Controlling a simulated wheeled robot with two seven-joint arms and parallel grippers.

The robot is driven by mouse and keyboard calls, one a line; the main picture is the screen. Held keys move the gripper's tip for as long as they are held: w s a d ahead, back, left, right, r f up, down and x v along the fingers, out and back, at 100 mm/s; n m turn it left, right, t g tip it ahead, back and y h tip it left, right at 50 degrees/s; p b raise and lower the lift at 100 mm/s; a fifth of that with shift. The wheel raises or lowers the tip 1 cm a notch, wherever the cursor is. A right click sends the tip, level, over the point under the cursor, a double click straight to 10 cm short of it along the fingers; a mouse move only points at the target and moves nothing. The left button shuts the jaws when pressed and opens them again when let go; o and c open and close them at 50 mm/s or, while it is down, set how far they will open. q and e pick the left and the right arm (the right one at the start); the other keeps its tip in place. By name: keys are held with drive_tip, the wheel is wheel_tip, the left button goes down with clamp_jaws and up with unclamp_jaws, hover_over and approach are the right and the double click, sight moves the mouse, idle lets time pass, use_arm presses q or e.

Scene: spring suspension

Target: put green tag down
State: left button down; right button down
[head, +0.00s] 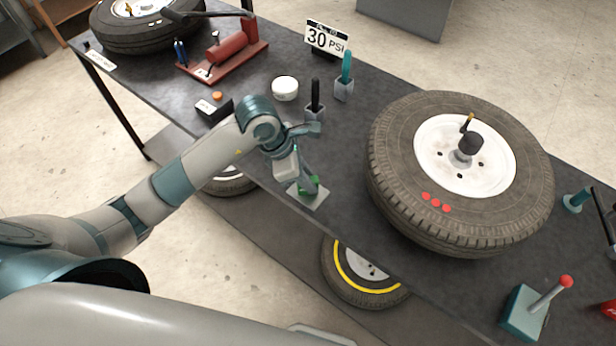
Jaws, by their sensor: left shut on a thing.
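The green tag (311,186) shows as a small patch of green at my left gripper's fingers, low over a pale square plate (308,197) at the front edge of the dark workbench. My left gripper (308,183) is shut on the tag, pointing down. The fingers hide much of the tag, and I cannot tell whether it touches the plate. My right gripper is not in view.
A large tyre (390,190) on a white wheel lies to the right. Behind the gripper stand a holder with a black handle (315,95), a teal-handled tool (347,68), a white round tub (285,88) and a "30 PSI" sign (327,38). A teal box with a red-knobbed lever (524,312) is front right.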

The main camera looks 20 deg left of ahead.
use_arm(q)
drive_tip(key=c, duration=2)
unclamp_jaws()
drive_tip(key=shift+f, duration=0.1)
drive_tip(key=shift+c, duration=0.2)
drive_tip(key=o, duration=0.4)
drive_tip(key=shift+r, duration=0.2)
drive_tip(key=shift+s+a+r+b, duration=0.1)
drive_tip(key=shift+a+r+b, duration=0.2)
drive_tip(key=shift+r, duration=0.25)
drive_tip(key=shift+b+v, duration=1.75)
drive_tip(key=shift+v, duration=3.6)
